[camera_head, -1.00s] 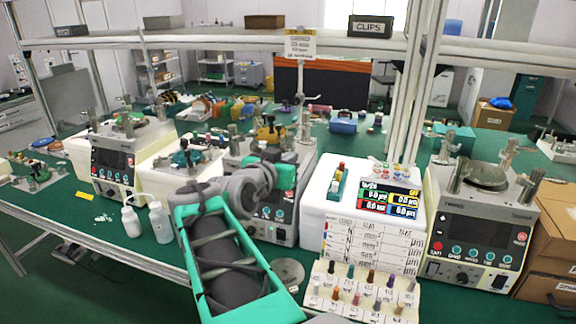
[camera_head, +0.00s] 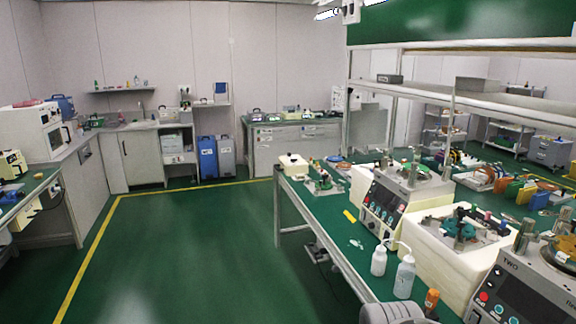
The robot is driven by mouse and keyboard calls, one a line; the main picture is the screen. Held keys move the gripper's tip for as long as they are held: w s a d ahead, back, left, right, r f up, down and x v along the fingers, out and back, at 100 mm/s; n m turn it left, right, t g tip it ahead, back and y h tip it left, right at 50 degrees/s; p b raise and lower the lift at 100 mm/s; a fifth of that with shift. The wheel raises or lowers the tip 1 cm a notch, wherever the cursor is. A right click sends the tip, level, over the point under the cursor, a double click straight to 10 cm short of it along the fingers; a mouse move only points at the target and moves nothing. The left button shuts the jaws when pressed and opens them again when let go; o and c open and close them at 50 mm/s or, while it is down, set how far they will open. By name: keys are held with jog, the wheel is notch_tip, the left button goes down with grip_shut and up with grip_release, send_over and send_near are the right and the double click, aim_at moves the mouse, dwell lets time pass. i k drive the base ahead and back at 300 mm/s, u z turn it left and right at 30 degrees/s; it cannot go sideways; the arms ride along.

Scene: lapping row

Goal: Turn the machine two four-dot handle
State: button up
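Machine two (camera_head: 510,264), a grey unit with "TWO" on its front, is cut off at the lower right corner of the head view. Its dark screen, a red button (camera_head: 483,297) and a few teal round controls (camera_head: 499,310) show in part. Metal posts and a round plate stand on its top. I cannot make out a four-dot handle; the lower part of the panel is outside the picture. My gripper is not in view. A grey rounded piece at the bottom edge looks like part of my arm.
A second machine (camera_head: 382,205) and a white block (camera_head: 432,240) bearing a teal-topped fixture stand left of machine two. Two white bottles (camera_head: 404,278) and an orange-topped item (camera_head: 431,299) are near the bench front. Green floor (camera_head: 190,250) at left is open.

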aim_at(564, 215)
jog(key=z, duration=0.7)
jog(key=i, duration=1.1)
jog(key=u, duration=0.35)
